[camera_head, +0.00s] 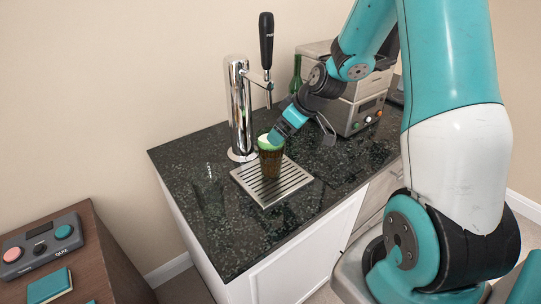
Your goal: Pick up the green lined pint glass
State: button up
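The pint glass (270,163) stands upright on the slatted drip tray (291,184), below the tap. Its body looks dark brown, with a green band and a pale area at the top. My gripper (277,136) comes down from the upper right, its teal end at the glass's right rim. It overlaps the rim in this view. I cannot tell whether it touches the glass or whether a finger is inside or behind it. The gap between the fingers is not visible.
A chrome beer tap (239,110) with a black handle (266,40) stands just behind the glass. A green bottle (296,75) and a grey machine (352,112) are at the back right. A side cabinet (92,262) holds a button box (40,244).

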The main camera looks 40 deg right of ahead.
aim_at(271, 156)
jog(key=p+x, duration=0.2)
jog(key=x, duration=0.4)
jog(key=shift+w+p, duration=0.3)
jog(key=shift+p, duration=0.1)
jog(key=shift+a, duration=0.1)
jog(key=shift+c, duration=0.5)
jog(key=shift+r, duration=0.15)
jog(key=c, duration=1.7)
jog(key=shift+c, duration=0.2)
